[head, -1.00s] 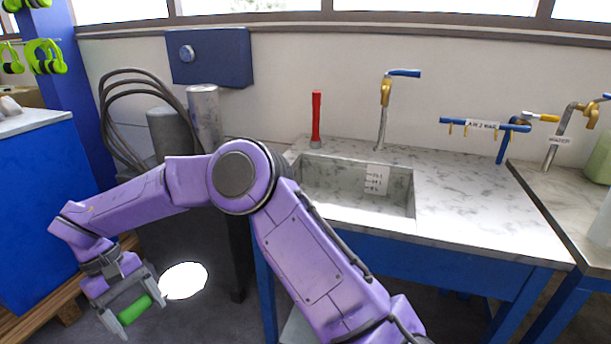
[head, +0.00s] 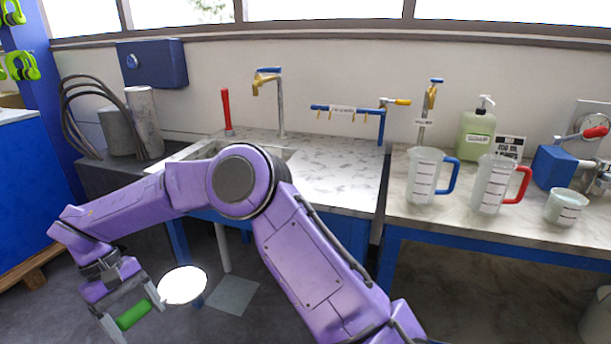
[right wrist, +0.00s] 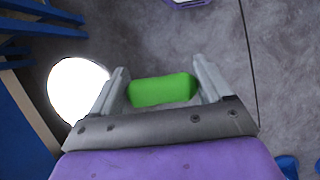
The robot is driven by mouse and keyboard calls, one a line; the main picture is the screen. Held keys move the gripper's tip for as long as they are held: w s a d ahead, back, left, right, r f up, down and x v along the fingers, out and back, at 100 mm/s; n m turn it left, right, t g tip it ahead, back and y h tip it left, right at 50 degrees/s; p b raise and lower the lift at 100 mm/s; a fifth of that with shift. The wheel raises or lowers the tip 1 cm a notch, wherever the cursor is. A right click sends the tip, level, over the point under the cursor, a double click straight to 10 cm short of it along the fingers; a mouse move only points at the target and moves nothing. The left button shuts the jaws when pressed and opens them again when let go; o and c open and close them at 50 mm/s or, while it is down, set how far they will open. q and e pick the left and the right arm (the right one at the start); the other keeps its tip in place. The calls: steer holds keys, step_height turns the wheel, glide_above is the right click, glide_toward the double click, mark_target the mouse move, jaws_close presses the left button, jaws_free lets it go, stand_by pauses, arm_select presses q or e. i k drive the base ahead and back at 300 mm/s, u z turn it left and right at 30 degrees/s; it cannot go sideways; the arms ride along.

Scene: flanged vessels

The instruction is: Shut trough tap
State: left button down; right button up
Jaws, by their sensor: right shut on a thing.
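The trough tap (head: 268,82) stands behind the trough in the head view, with a brass body, grey pipe and blue lever. No water stream shows at its spout. The trough (head: 285,152) is sunk in a marble counter and is partly hidden by my purple right arm. My right gripper (head: 134,312) is low at the lower left, well away from the tap. It is shut on a green block (right wrist: 162,91), which lies between its two fingers in the right wrist view. My left gripper is not in view.
A red upright handle (head: 227,110) and a blue rail (head: 345,111) flank the tap. Two jugs, a beaker (head: 566,206) and a soap bottle (head: 476,136) stand on the right counter (head: 480,235). A bright white round thing (head: 183,285) is near my right gripper.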

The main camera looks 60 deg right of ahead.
mark_target(330, 173)
steer(key=k, duration=0.1)
steer(key=z, duration=1.25)
